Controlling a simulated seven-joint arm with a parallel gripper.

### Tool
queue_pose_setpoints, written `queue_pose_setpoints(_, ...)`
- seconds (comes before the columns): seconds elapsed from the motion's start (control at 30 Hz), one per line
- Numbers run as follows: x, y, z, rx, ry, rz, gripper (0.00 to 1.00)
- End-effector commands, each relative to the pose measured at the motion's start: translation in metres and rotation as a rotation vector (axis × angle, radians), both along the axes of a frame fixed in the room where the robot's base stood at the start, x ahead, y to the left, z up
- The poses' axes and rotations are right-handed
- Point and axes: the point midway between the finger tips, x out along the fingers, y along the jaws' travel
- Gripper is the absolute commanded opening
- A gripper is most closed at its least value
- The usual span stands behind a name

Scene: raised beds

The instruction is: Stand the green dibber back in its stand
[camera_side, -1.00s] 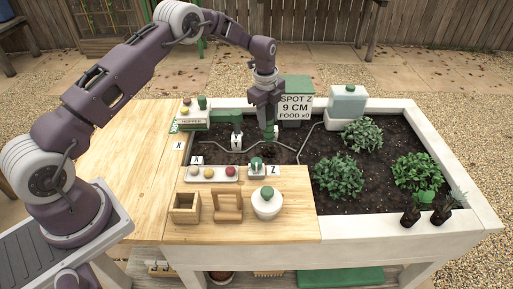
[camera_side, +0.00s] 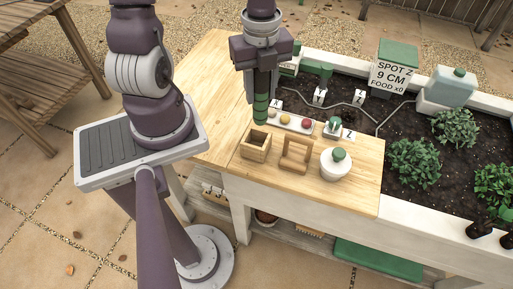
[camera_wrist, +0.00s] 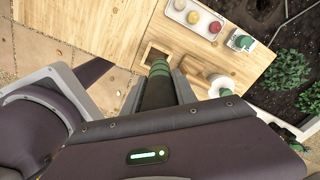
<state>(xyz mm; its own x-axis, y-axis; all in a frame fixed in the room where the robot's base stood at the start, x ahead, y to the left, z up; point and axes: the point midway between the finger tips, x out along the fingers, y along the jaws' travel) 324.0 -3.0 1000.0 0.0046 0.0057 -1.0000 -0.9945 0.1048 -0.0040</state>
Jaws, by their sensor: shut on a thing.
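The green dibber (camera_side: 261,108) hangs roughly upright in my gripper (camera_side: 262,88), which is shut on it. Its banded green lower part sticks out below the fingers. In the wrist view the dibber (camera_wrist: 160,70) runs between the two fingers toward a square open-topped wooden box (camera_wrist: 152,50), which looks like the stand. In the side view this box (camera_side: 256,152) stands on the bench just below the dibber's tip. The tip appears above the box's rim; the wrist view hides part of the opening, so exact alignment cannot be told.
A wooden cradle (camera_side: 295,156) stands close right of the box, then a white pot (camera_side: 335,168) with a green knob. A white tray (camera_side: 284,121) with coloured balls lies behind. The soil bed (camera_side: 390,110) is right. Bare bench lies left of the box.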

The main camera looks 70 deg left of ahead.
Motion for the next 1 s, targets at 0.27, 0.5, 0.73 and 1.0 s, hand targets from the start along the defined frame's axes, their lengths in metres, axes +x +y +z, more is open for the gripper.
queue_pose_setpoints(0.27,-0.011,-0.002,-0.039,-0.004,0.009,-0.020,0.00)
queue_pose_setpoints(0.5,-0.010,-0.001,-0.064,-0.003,0.003,-0.013,0.00)
queue_pose_setpoints(0.73,-0.010,-0.001,-0.085,-0.003,0.005,-0.014,0.00)
queue_pose_setpoints(1.0,-0.010,0.000,-0.100,-0.002,0.004,-0.012,0.00)
